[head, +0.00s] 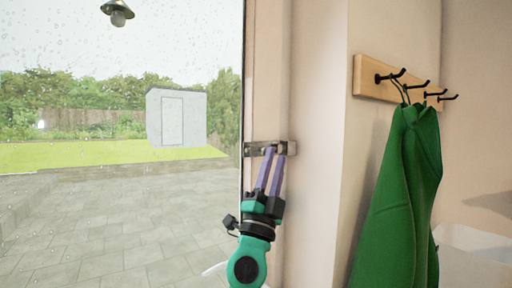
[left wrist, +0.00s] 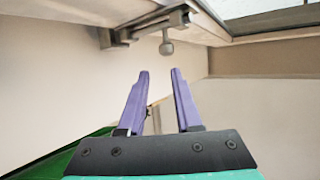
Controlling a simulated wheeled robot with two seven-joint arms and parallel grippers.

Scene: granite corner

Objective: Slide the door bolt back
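The metal door bolt (head: 271,148) is mounted level across the join between the glazed door's edge and the pale frame. In the left wrist view the bolt (left wrist: 150,22) runs along the top, and its round grey knob (left wrist: 167,47) hangs below it. My left gripper (head: 273,157) reaches up to the bolt, its purple fingertips overlapping it in the head view. In the left wrist view the left gripper (left wrist: 160,72) is open, with nothing between its fingers. The knob lies just beyond the fingertips, roughly in line with the gap. My right gripper is not in view.
The glass door (head: 120,190) fills the left, with a paved yard and a shed behind it. A wooden rack (head: 368,78) with black hooks and a hanging green cloth (head: 400,205) is on the right. A pale wall corner (head: 318,180) stands between.

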